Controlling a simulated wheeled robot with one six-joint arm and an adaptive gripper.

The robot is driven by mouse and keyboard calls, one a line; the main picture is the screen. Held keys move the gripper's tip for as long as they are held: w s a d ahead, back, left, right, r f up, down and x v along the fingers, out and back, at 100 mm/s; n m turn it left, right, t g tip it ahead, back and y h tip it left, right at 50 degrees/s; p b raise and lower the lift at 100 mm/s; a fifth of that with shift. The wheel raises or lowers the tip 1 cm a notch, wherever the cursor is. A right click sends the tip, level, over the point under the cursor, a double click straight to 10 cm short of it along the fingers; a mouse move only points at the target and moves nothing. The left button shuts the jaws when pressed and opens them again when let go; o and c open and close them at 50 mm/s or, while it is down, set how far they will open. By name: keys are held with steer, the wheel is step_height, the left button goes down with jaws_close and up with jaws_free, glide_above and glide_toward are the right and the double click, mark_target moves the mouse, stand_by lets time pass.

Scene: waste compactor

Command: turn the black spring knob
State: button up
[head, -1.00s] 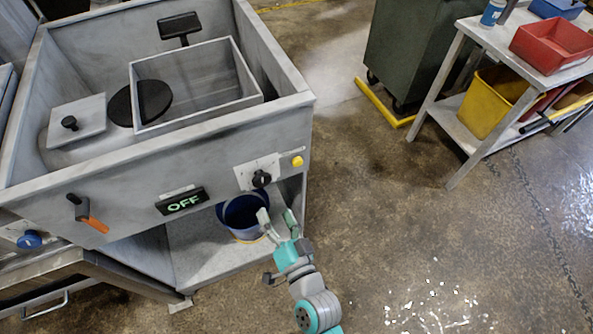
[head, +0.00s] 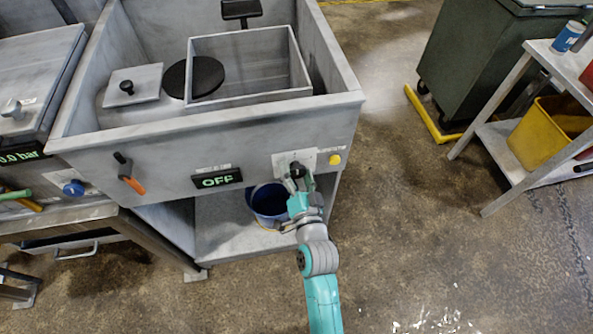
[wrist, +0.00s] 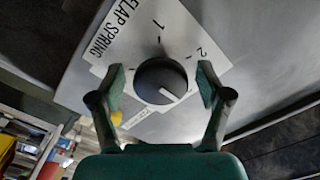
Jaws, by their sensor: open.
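The black spring knob (wrist: 161,81) sits on a white plate (wrist: 140,30) marked "FLAP SPRING" with the numbers 1 and 2, seen in the wrist view. A white pointer line on the knob points to the lower right of that picture. My gripper (wrist: 160,85) is open, with one finger on each side of the knob and a small gap showing on both sides. In the head view my gripper (head: 298,180) is at the plate on the front panel and largely hides the knob.
A yellow button (head: 335,159) is just right of the plate. The "OFF" display (head: 217,179) and an orange-tipped lever (head: 131,178) are to the left. A blue bucket (head: 268,203) stands on the shelf below.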

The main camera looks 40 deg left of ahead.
steer(key=c, duration=1.1)
steer(key=shift+c, duration=0.2)
steer(key=n, duration=0.6)
steer(key=shift+n, duration=0.4)
steer(key=n, duration=0.6)
steer(key=shift+w, duration=0.1)
steer(key=shift+n, duration=0.3)
steer(key=o, duration=1.1)
